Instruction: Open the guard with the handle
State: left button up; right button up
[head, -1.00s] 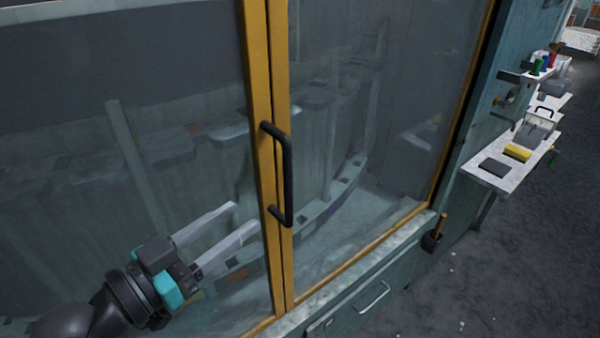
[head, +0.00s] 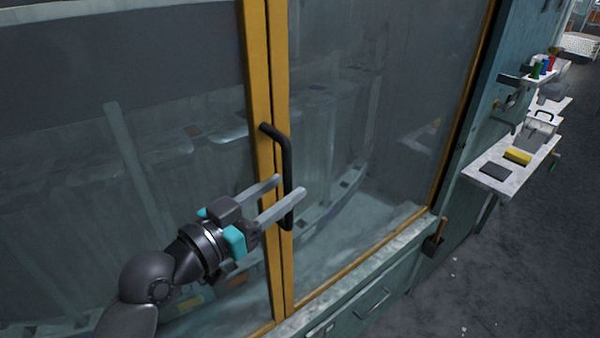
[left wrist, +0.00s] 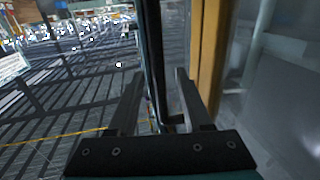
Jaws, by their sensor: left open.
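The guard is a glazed panel in a yellow frame (head: 262,80), standing shut against a second yellow-framed pane at its right. A black upright bar handle (head: 285,148) is mounted near the seam, seemingly on the left stile. My left gripper (head: 290,184) is open at the handle's lower half, with one finger on each side of the bar. In the left wrist view, the handle (left wrist: 154,50) runs upright between the open fingers of my left gripper (left wrist: 159,72), with a visible gap on both sides. Any contact is not clear. My right gripper is not in view.
A stone-like sill (head: 330,290) and a drawer with a bar pull (head: 372,303) lie below the panes. A small black holder with a wooden-handled tool (head: 434,243) hangs at the right corner. A white shelf (head: 490,178) with several items juts out further right. The floor is open.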

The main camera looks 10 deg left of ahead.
pick_arm(q)
jog(key=shift+p+x, duration=0.3)
jog(key=shift+x, duration=2.25)
grip_shut()
